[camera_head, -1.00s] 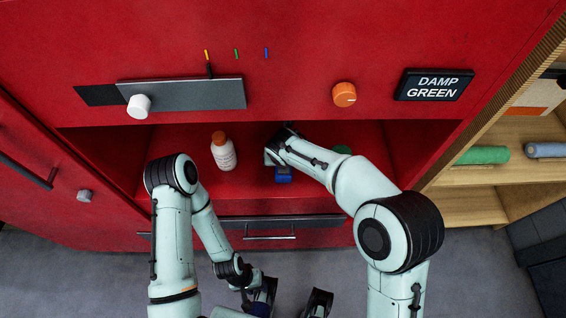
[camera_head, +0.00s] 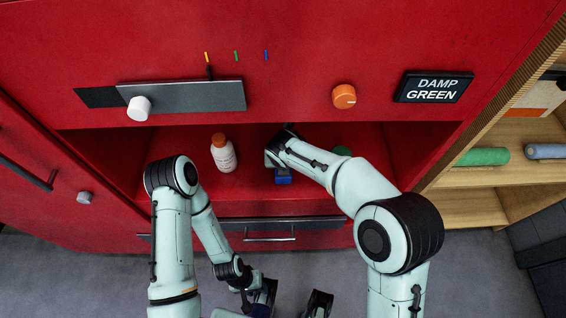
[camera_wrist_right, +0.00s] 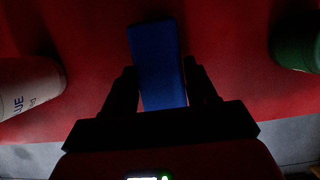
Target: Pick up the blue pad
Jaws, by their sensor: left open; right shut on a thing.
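The blue pad (camera_head: 283,178) is on the red shelf inside the recess, partly hidden by my right arm. In the right wrist view the blue pad (camera_wrist_right: 156,62) is a flat upright-looking blue block between the two fingers. My right gripper (camera_wrist_right: 160,88) is shut on it, one finger against each side. In the head view the right gripper (camera_head: 279,160) is largely hidden by its own wrist. My left gripper (camera_head: 290,299) is open and empty low in the picture, in front of the cabinet, partly cut off by the lower edge.
A white bottle with an orange cap (camera_head: 224,153) stands left of the pad. A green object (camera_head: 342,150) is to the right, mostly behind my right arm. The red cabinet has a white knob (camera_head: 138,107), an orange knob (camera_head: 344,95) and a "DAMP GREEN" sign (camera_head: 434,87). Wooden shelves hold rolls (camera_head: 484,156).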

